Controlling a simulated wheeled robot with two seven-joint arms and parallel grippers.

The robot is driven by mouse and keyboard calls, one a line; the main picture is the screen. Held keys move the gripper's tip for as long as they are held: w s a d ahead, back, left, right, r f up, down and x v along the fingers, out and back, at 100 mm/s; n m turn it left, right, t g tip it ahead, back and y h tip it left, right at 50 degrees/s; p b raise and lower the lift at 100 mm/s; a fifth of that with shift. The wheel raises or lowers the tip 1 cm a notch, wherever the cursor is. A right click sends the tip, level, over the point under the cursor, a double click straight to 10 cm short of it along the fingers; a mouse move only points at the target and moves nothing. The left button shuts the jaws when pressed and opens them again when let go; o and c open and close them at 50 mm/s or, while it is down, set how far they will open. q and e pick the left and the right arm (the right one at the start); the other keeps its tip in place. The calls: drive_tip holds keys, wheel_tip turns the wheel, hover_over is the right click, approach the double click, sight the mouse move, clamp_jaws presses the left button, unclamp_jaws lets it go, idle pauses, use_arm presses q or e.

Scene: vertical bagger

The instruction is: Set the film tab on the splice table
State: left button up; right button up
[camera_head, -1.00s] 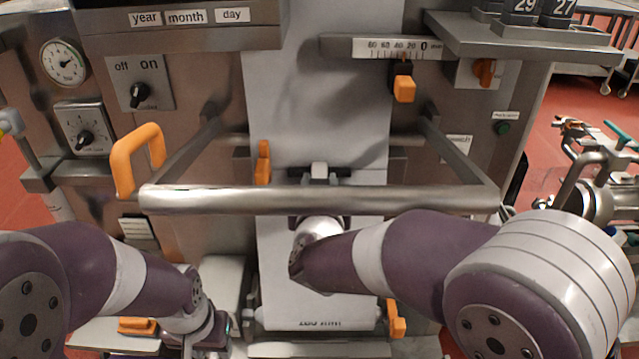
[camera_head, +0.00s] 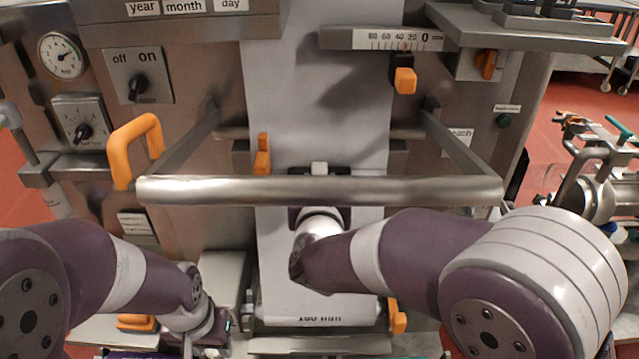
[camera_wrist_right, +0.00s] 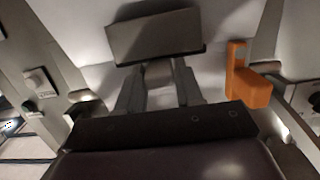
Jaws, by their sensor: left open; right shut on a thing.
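The white film (camera_head: 320,70) hangs down the middle of the machine. My right gripper (camera_head: 319,170) is in front of it, partly hidden behind the steel rail. In the right wrist view the gripper's fingers (camera_wrist_right: 158,85) are shut at a grey block (camera_wrist_right: 155,37), which looks like the film tab. Its contact with the fingers is partly hidden. A flat plate (camera_head: 320,345) at the bottom, below a printed mm mark, may be the splice table; I cannot be sure. My left gripper (camera_head: 212,340) is open at the bottom left, its fingertips hard to see.
The steel rail (camera_head: 320,190) crosses in front of the film, with an orange handle (camera_head: 135,150) at its left. Orange levers (camera_head: 262,155) and (camera_head: 397,318) flank the film; one also shows in the wrist view (camera_wrist_right: 248,80). A slider scale (camera_head: 400,40) is above right.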

drive_tip(key=shift+f, duration=0.4)
idle(0.3)
drive_tip(key=o, duration=0.5)
drive_tip(key=o, duration=0.9)
drive_tip(key=shift+s, duration=0.1)
drive_tip(key=s+p, duration=0.1)
drive_tip(key=s, duration=0.2)
drive_tip(key=s+r+p, duration=0.1)
drive_tip(key=s, duration=0.2)
drive_tip(key=shift+s+r+p, duration=0.15)
drive_tip(key=shift+s+p, duration=0.15)
drive_tip(key=shift+s, duration=0.1)
